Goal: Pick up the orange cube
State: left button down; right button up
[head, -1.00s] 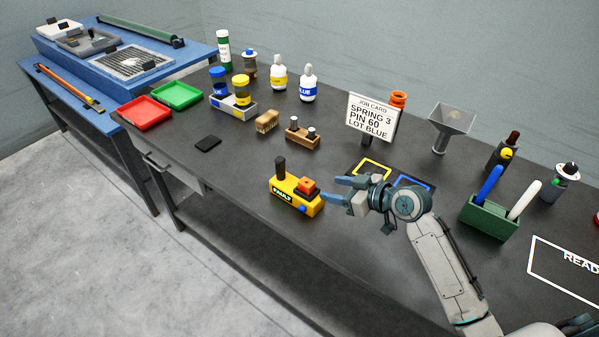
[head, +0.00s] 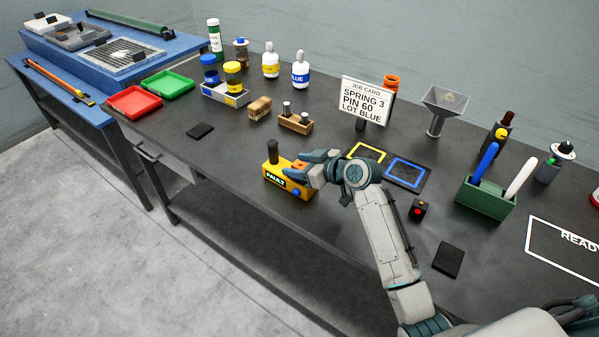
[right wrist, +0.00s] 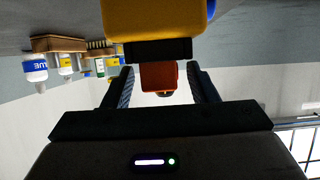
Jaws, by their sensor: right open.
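The orange cube (head: 299,164) sits on top of the yellow box marked FAULT (head: 276,180), near the table's front edge. In the head view my right gripper's fingers cover most of the cube. In the right wrist view the orange cube (right wrist: 158,76) lies between the two fingertips, below the yellow box (right wrist: 155,18) in the picture, with a gap on each side. My right gripper (head: 305,165) is open around the cube, its jaws not closed on it. My left gripper is not in view.
A dark knob (head: 272,152) stands on the yellow box, left of the cube. A wooden block with pins (head: 294,123) and the job card (head: 364,101) stand behind. Yellow and blue framed squares (head: 407,173) and a small black block with a red button (head: 418,209) lie right.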

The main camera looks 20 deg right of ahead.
jog(key=shift+s+d+r, duration=0.1)
jog(key=shift+c, duration=0.6)
jog(key=c, duration=1)
jog(key=shift+o, duration=0.2)
